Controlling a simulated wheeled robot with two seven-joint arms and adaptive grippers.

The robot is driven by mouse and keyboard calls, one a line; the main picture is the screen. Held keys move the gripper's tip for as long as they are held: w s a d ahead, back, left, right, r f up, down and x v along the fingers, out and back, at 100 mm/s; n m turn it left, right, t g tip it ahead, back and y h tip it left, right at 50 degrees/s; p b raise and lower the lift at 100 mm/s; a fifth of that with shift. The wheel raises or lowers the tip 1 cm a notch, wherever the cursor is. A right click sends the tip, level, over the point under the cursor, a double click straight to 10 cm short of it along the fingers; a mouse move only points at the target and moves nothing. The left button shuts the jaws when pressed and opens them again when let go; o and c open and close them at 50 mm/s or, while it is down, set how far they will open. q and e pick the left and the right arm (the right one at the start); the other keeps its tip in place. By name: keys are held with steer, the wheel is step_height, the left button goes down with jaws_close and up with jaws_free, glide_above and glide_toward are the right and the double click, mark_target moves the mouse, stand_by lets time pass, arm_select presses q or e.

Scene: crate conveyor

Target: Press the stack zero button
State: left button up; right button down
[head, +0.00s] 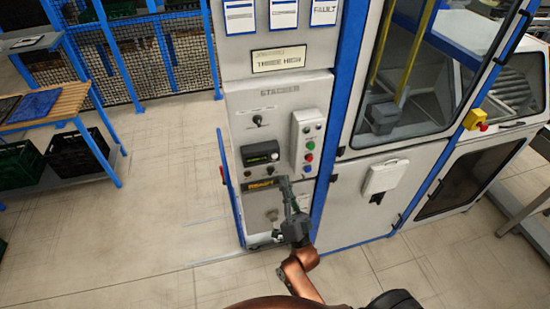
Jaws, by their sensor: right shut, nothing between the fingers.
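A grey control cabinet (240,108) with a panel marked STACKER stands in the middle of the head view. A pale button box (297,124) on the panel's right side carries several small coloured buttons, among them a red one (308,145) and a blue one (308,169). The button labels are too small to read, so I cannot tell which is stack zero. My right gripper (284,182) is shut and empty. It appears just below and left of the button box, in front of the lower panel; I cannot tell whether it touches anything. My left gripper is out of view.
Left of the box are a knob (258,119), a dark display unit (260,153) and a dark plate with yellow lettering (259,185). A glazed machine enclosure (362,230) adjoins on the right. A wooden-topped bench (70,98) stands at the left. Open floor lies between bench and cabinet.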

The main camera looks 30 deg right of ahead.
steer(key=b, duration=0.1)
glide_toward(274, 149)
steer(key=shift+w+r, duration=0.45)
steer(key=shift+r, duration=0.4)
steer(key=shift+w+r, duration=0.4)
steer(key=shift+r, duration=0.45)
steer(key=shift+w, duration=0.1)
steer(key=shift+w+d, duration=0.1)
steer(key=shift+w, duration=0.2)
steer(key=shift+w+d+b, duration=0.1)
steer(key=shift+w+b, duration=0.25)
steer(key=shift+w, duration=0.05)
stand_by(0.6)
steer(key=shift+s, duration=0.1)
stand_by(0.3)
steer(key=shift+s+a+p, duration=0.2)
steer(key=shift+s+p, duration=0.1)
steer(key=shift+s, duration=0.4)
steer(key=shift+s, duration=0.1)
steer(key=s, duration=0.2)
steer(key=s+a+p, duration=0.1)
steer(key=s, duration=0.1)
steer(key=shift+s+a, duration=0.1)
steer(key=shift+s, duration=0.25)
